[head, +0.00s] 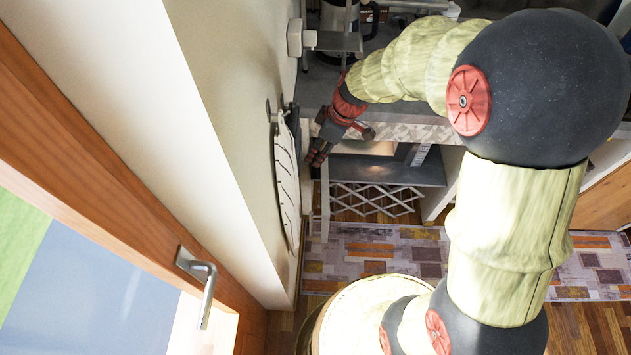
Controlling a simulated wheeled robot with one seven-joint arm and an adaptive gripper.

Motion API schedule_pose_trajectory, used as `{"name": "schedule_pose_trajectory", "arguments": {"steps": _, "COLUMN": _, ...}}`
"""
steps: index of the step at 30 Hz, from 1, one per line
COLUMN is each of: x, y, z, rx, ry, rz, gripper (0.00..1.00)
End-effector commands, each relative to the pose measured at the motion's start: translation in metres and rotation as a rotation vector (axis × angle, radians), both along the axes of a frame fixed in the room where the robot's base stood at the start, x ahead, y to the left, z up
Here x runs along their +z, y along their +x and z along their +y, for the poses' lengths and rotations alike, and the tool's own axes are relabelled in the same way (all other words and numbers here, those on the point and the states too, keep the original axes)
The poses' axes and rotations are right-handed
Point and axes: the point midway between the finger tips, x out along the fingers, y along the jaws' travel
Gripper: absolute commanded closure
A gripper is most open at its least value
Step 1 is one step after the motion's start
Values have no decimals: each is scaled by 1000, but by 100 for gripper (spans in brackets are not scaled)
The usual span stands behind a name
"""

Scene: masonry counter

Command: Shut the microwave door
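My gripper (318,154) hangs at the front edge of the counter in the head view, close to the left wall, with its dark fingers pointing down and left. The fingers are small and partly overlap, so I cannot tell whether they are open or shut; I see nothing held between them. Below the counter edge, right of my gripper, is a lit opening with a flat grey panel (388,170) in front of it. It may be the microwave with its door open, but I cannot tell for sure. My arm covers the area to the right.
A patterned round wall piece (287,185) hangs on the left wall close to my gripper. A white lattice rack (375,200) sits below the panel. The grey counter (315,88) holds several items. A patchwork rug (385,250) lies on the floor. A door with a metal handle (200,282) is at lower left.

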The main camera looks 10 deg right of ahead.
Motion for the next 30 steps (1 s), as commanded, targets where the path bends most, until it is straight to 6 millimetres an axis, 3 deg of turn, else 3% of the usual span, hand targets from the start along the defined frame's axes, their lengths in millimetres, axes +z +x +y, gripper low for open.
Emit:
{"name": "schedule_pose_trajectory", "arguments": {"steps": 3, "x": -44, "y": 16, "z": 3, "rx": 109, "ry": 5, "rz": 11, "gripper": 74}}
{"name": "schedule_pose_trajectory", "arguments": {"steps": 10, "x": -115, "y": 32, "z": 6, "rx": 287, "ry": 10, "rz": 3, "gripper": 87}}
{"name": "schedule_pose_trajectory", "arguments": {"steps": 17, "x": -145, "y": 35, "z": 7, "rx": 354, "ry": 9, "rz": -6, "gripper": 100}}
{"name": "schedule_pose_trajectory", "arguments": {"steps": 23, "x": -169, "y": 36, "z": 15, "rx": 357, "ry": 10, "rz": -4, "gripper": 100}}
{"name": "schedule_pose_trajectory", "arguments": {"steps": 30, "x": -214, "y": 39, "z": 30, "rx": 356, "ry": 11, "rz": -4, "gripper": 100}}
